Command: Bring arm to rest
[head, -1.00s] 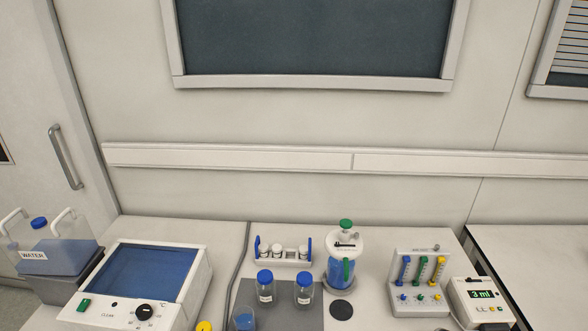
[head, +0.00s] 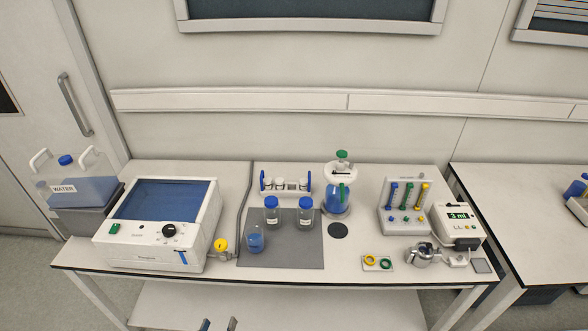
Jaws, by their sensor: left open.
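My left gripper (head: 218,325) shows only as two dark fingertips at the bottom edge of the head view. The fingertips are apart, with nothing visible between them. They are below the front edge of the table (head: 350,278) in the picture, in front of the lower shelf. The rest of the left arm is out of frame. My right gripper is not in view.
On the table stand a white bath (head: 150,255), two blue-capped bottles (head: 272,212), a beaker (head: 255,240), a green-topped blue vessel (head: 338,200), a coloured rack (head: 407,222) and a meter (head: 458,225). A water canister (head: 85,190) stands left.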

